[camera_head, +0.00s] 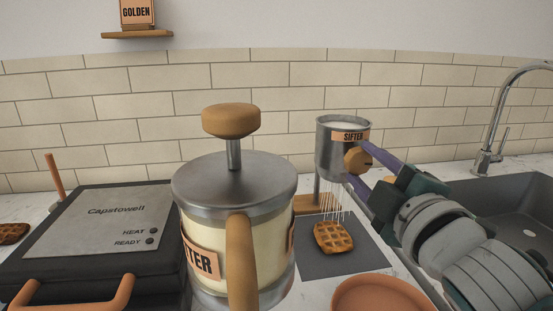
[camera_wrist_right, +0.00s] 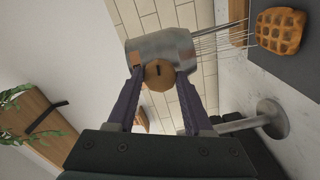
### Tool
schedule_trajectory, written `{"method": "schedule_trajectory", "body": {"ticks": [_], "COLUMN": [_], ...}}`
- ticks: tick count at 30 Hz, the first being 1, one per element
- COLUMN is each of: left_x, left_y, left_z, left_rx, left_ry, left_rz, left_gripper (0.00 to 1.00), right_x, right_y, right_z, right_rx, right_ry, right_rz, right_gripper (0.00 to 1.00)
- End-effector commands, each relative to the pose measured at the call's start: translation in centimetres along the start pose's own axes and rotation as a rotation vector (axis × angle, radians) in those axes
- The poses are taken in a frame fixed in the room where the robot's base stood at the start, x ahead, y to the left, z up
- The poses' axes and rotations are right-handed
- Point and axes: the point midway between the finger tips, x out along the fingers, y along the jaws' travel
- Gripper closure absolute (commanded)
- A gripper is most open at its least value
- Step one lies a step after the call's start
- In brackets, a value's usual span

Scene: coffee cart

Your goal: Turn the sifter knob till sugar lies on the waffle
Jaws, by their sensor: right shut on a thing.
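Thin white streaks (camera_head: 333,203) fall from the sifter's underside toward the waffle. The golden-brown waffle (camera_head: 333,238) lies below it on a dark mat (camera_head: 330,265); no clear white layer can be made out on it. My left gripper is out of view.
A large press with a wooden plunger knob (camera_head: 231,120) stands in the foreground. A dark waffle iron (camera_head: 105,220) is at left, with another waffle (camera_head: 12,233) beyond it. An orange dish (camera_head: 383,293) sits front right. A sink and tap (camera_head: 487,150) are at right.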

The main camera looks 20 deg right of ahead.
Motion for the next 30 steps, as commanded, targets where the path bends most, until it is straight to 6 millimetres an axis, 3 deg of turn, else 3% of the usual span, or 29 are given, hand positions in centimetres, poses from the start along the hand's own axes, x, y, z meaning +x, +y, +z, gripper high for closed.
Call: {"method": "schedule_trajectory", "body": {"ticks": [30], "left_x": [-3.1], "left_y": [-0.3], "left_z": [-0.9], "left_rx": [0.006], "left_ry": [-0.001], "left_rz": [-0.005], "left_gripper": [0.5], "right_x": [0.0], "right_y": [0.1], "right_z": [-0.2], "right_rx": [0.95], "right_ry": [0.002], "right_rz": [0.002], "right_gripper": [1.0]}}
